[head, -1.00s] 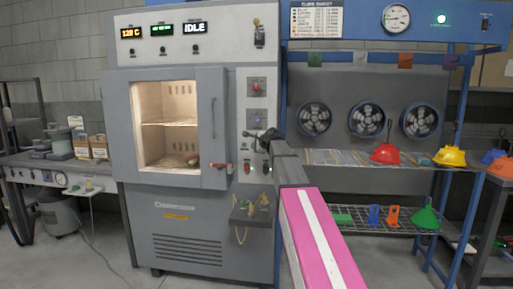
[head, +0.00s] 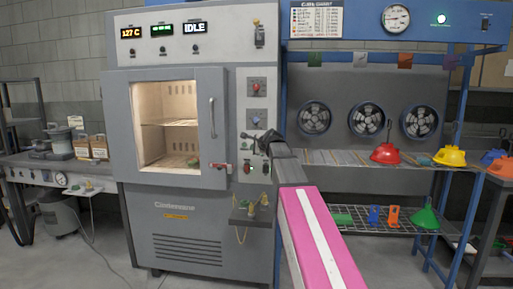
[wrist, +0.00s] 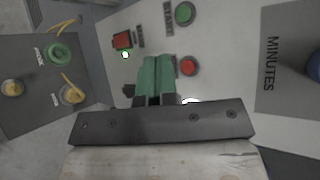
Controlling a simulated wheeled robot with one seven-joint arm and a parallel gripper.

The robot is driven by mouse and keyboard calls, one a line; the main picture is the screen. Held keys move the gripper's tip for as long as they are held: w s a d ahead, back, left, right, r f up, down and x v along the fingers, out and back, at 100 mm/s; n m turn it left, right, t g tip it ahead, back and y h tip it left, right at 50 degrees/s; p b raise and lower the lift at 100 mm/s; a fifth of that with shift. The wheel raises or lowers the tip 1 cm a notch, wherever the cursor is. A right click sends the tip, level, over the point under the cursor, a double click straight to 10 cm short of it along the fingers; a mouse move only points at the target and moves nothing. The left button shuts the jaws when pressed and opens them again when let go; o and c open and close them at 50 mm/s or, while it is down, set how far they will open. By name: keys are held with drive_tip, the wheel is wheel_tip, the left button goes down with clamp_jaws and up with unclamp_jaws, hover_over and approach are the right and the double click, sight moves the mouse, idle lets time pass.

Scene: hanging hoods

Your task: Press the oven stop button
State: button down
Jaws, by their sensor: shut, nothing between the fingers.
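The grey oven (head: 186,222) stands at centre left in the head view, its door closed and its chamber lit. Its status display (head: 195,28) reads IDLE. In the wrist view a round red button (wrist: 187,67) sits on the pale panel, below a green button (wrist: 183,13) labelled START. The red button's own label is not readable. My gripper (wrist: 156,62) is shut and empty, its green fingertips just left of the red button in that view. I cannot tell whether they touch the panel. In the head view my gripper (head: 262,137) is at the oven's control column.
A red switch (wrist: 122,40) lies left of my fingertips in the wrist view. A MINUTES knob (wrist: 314,66) is at the right edge. A small shelf (head: 250,215) juts out below the controls. A rack with red (head: 386,154) and yellow hoods (head: 450,156) stands to the right.

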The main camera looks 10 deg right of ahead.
drive_tip(key=shift+s+a, duration=0.2)
drive_tip(key=shift+s, duration=0.4)
drive_tip(key=shift+s+a, duration=0.2)
drive_tip(key=shift+s, duration=0.4)
drive_tip(key=shift+f, duration=0.1)
drive_tip(key=s+f+n+g, duration=0.2)
drive_tip(key=s+f, duration=0.2)
drive_tip(key=f, duration=0.4)
drive_tip(key=s+f+n+g, duration=0.1)
drive_tip(key=s+f+n, duration=0.2)
drive_tip(key=f, duration=0.5)
drive_tip(key=s+f+n+g+h, duration=0.4)
drive_tip(key=s+f+n+g, duration=0.5)
drive_tip(key=s+f, duration=1.9)
drive_tip(key=n, duration=0.3)
drive_tip(key=shift+d+f+h, duration=0.15)
drive_tip(key=shift+d+h, duration=0.25)
drive_tip(key=shift+s, duration=0.1)
